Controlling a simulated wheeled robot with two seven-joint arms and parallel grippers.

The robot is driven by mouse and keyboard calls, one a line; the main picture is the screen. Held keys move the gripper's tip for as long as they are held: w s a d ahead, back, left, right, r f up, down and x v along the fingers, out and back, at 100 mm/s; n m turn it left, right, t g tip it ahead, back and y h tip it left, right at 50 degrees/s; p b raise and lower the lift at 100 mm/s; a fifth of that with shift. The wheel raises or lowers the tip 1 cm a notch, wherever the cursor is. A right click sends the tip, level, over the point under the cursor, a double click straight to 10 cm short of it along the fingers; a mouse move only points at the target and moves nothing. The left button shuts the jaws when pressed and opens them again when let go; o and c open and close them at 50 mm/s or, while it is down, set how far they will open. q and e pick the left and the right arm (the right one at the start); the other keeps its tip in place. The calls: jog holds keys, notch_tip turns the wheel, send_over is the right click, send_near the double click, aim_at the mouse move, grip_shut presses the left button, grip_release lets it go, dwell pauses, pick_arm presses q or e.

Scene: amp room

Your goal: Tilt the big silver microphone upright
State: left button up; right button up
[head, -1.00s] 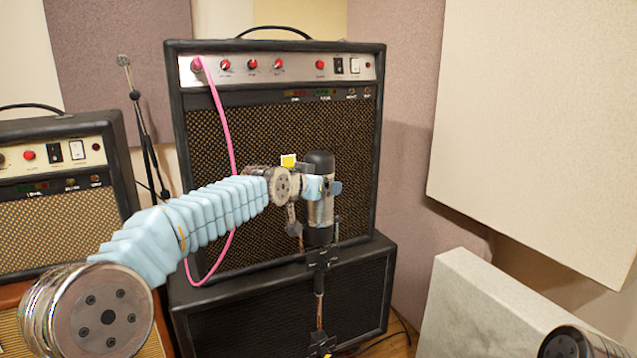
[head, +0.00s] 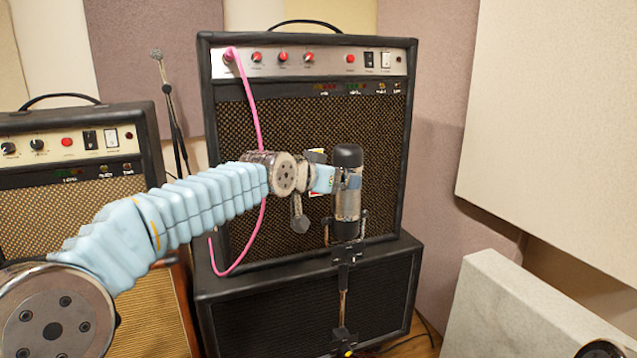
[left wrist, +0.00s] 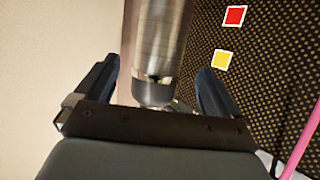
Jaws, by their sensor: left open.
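The big silver microphone (head: 346,207) has a dark top and stands nearly upright on a thin stand (head: 343,285) in front of the large amplifier. In the left wrist view, its silver body (left wrist: 160,45) and dark end lie between my two fingers. My left gripper (head: 344,180) is at the microphone's upper body, reaching in from the left. Its jaws (left wrist: 153,85) are open, with visible gaps on both sides of the microphone. The far finger is partly hidden in the head view. My right gripper is not in view.
The large black amplifier (head: 310,130) stands on a black cabinet (head: 375,290) close behind the microphone. A pink cable (head: 257,120) hangs down its front. A smaller amplifier (head: 65,205) and a thin microphone stand (head: 172,110) are at left. A pale panel (head: 520,310) is at right.

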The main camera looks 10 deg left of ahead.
pick_arm(q)
jog(key=v, duration=0.6)
jog(key=shift+s+b, duration=0.35)
jog(key=shift+b, duration=0.05)
jog(key=shift+a+r, duration=0.1)
jog(key=shift+r, duration=0.05)
jog(key=w+d+f+g, duration=0.1)
jog(key=w+f+g, duration=0.1)
jog(key=f, duration=0.8)
jog(key=w+d+f+g, duration=0.1)
jog(key=d+f, duration=0.1)
jog(key=f, duration=0.7)
jog(key=s+f+n+g, duration=0.1)
jog(key=s+f+g, duration=0.1)
jog(key=f, duration=0.9)
jog(key=s+f+n+g, duration=0.1)
jog(key=s+f, duration=0.2)
jog(key=f, duration=0.8)
jog(key=s+d+f+n+g, duration=0.15)
jog(key=s+f+g, duration=0.25)
jog(key=s+f, duration=1.1)
jog(key=s+f+n+g, duration=0.2)
jog(key=s+f, duration=0.6)
jog(key=s, duration=0.4)
jog(key=shift+s+f+g+y, duration=0.3)
jog(key=shift+s+f, duration=0.05)
jog(key=shift+f, duration=0.05)
